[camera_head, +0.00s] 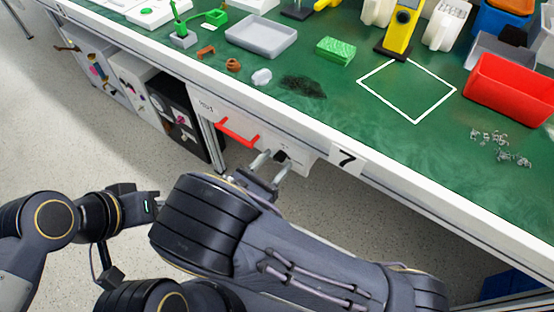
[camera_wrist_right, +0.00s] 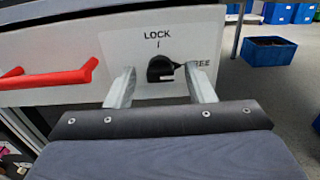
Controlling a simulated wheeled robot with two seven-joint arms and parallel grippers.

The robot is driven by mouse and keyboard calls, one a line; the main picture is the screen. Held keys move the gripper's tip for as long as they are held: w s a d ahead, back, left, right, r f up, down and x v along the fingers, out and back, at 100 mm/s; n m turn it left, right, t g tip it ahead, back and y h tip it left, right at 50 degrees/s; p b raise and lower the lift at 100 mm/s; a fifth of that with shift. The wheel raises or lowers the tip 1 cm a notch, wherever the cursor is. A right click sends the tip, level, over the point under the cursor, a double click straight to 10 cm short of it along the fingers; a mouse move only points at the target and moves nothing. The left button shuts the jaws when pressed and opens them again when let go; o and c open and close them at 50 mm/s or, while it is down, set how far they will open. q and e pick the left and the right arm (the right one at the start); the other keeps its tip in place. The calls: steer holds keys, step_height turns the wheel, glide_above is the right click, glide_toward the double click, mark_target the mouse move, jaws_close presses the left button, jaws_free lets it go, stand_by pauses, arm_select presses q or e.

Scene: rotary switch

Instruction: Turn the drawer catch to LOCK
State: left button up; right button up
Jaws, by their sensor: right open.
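The drawer catch is a black knob (camera_wrist_right: 160,68) on a pale plate on the drawer front, and it also shows in the head view (camera_head: 281,156). LOCK is printed above it with a short mark. A second label to its right, partly hidden by a finger, ends in "EE". The knob's narrow tip appears to point right, toward that label. My right gripper (camera_wrist_right: 162,88) is open, one finger on each side of the knob in the wrist view, with gaps. It reaches the drawer front in the head view (camera_head: 272,167). My left gripper's fingers do not show.
A red drawer handle (camera_head: 238,132) is left of the catch. The green bench top (camera_head: 330,110) above holds a grey tray (camera_head: 262,36), a green block (camera_head: 336,50) and a red bin (camera_head: 510,90). Blue bins stand on the floor behind.

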steer(key=c, duration=1)
